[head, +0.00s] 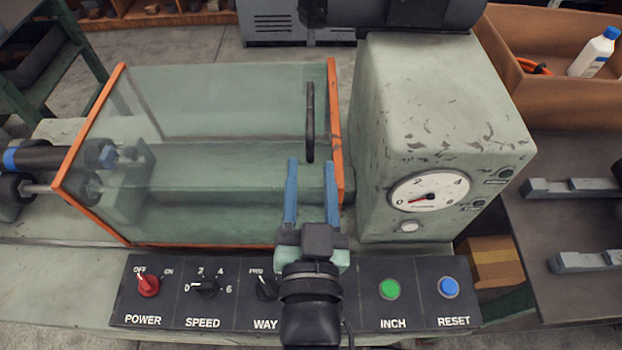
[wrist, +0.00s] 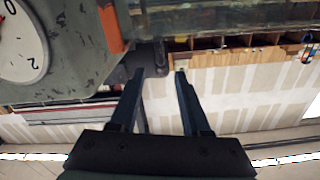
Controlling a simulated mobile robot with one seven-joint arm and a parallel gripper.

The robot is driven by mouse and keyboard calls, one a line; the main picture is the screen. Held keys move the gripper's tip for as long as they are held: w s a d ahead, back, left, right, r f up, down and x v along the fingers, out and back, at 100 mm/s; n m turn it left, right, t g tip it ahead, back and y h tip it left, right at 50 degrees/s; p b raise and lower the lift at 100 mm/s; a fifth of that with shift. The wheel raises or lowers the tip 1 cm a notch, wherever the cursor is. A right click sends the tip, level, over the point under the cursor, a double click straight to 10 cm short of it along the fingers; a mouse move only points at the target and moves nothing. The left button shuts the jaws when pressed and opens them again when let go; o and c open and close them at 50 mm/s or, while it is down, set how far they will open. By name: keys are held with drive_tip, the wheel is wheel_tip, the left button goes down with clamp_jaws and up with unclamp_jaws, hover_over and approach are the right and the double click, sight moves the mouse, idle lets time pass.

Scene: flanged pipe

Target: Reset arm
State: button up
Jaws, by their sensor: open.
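My gripper (head: 312,190) is open and empty, with two blue fingers apart, in front of the orange-framed clear guard (head: 220,150) of the machine. The black handle (head: 310,122) on the guard stands just beyond the fingertips. In the wrist view my gripper (wrist: 158,85) has nothing between its fingers. The control panel (head: 340,318) lies below, with a red POWER knob (head: 148,286) near OFF, a SPEED knob (head: 204,288), a WAY knob (head: 265,290), a green INCH button (head: 389,290) and a blue RESET button (head: 448,287). My wrist hides the panel between WAY and INCH.
A green machine housing (head: 430,110) with a round gauge (head: 430,192) stands right of the guard. Dark rollers (head: 60,158) are at the left. A cardboard box (head: 495,262) and a wooden bin (head: 530,90) with a white bottle (head: 594,52) are at the right.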

drive_tip(key=shift+s, duration=0.3)
idle(0.4)
drive_tip(key=w+r+t, duration=0.3)
drive_tip(key=w+r, duration=0.1)
drive_tip(key=r, duration=0.9)
drive_tip(key=s+r+n+t+p, duration=0.1)
drive_tip(key=s+r+t, duration=0.1)
drive_tip(key=r, duration=1.3)
drive_tip(key=s+r+n+t+p, duration=0.1)
drive_tip(key=s+r+t, duration=0.2)
drive_tip(key=r, duration=1.3)
drive_tip(key=shift+s+t, duration=0.3)
drive_tip(key=shift+t, duration=0.4)
